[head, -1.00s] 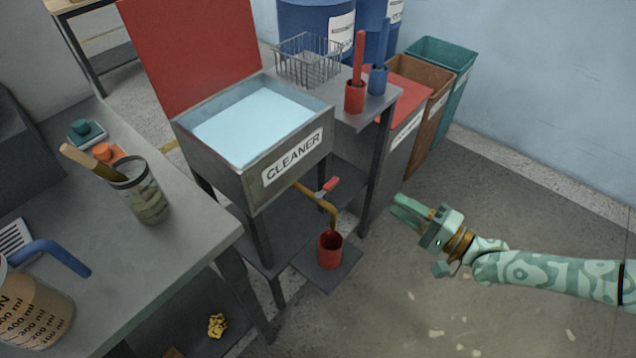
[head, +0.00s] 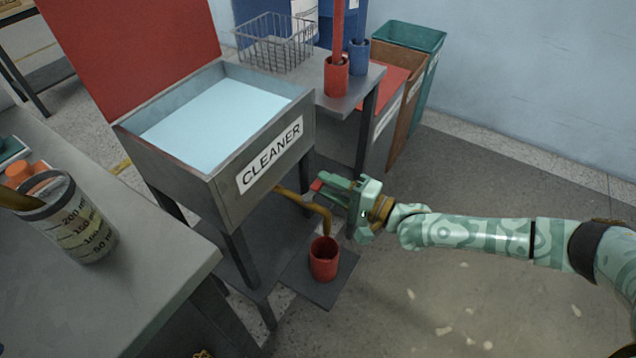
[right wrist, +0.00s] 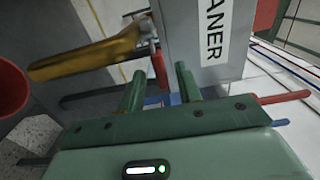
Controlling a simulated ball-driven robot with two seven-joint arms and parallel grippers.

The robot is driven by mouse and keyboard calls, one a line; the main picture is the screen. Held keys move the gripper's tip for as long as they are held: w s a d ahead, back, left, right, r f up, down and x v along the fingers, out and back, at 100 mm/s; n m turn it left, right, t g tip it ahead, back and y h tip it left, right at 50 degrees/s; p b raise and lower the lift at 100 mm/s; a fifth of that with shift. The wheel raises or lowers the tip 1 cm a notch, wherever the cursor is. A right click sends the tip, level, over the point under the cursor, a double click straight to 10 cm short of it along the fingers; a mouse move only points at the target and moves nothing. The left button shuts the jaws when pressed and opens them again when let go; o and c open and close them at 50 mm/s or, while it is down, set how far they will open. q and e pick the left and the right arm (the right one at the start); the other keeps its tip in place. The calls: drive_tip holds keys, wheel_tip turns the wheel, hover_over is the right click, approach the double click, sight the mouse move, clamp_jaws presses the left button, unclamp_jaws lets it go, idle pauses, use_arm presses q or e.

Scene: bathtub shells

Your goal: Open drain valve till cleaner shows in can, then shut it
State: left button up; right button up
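The grey tank labelled CLEANER (head: 219,188) holds pale blue liquid. A brass drain pipe (head: 322,211) comes out low on its front and bends down over the red can (head: 323,261). The can stands upright on a small dark plate; its inside looks dark red, with no liquid visible. The valve's red lever (head: 316,185) is at my right gripper (head: 335,189). In the right wrist view the red lever (right wrist: 159,68) shows between and beyond my two separated green fingertips (right wrist: 160,84), beside the brass pipe (right wrist: 90,58). Whether a finger touches it is unclear. My left gripper is out of view.
A grey bench (head: 150,255) with a measuring jug (head: 75,225) is at the left. A side shelf bears a wire basket (head: 275,45) and red and blue cups (head: 336,76). Bins (head: 412,45) stand behind. The floor at right is free.

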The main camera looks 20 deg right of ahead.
drive_tip(key=shift+x, duration=1.05)
drive_tip(key=shift+w+a, duration=0.2)
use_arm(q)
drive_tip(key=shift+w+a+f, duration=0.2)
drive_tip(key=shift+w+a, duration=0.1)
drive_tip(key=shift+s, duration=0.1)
use_arm(e)
clamp_jaws()
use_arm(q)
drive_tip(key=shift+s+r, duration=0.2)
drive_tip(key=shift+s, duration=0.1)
use_arm(e)
drive_tip(key=shift+r, duration=0.1)
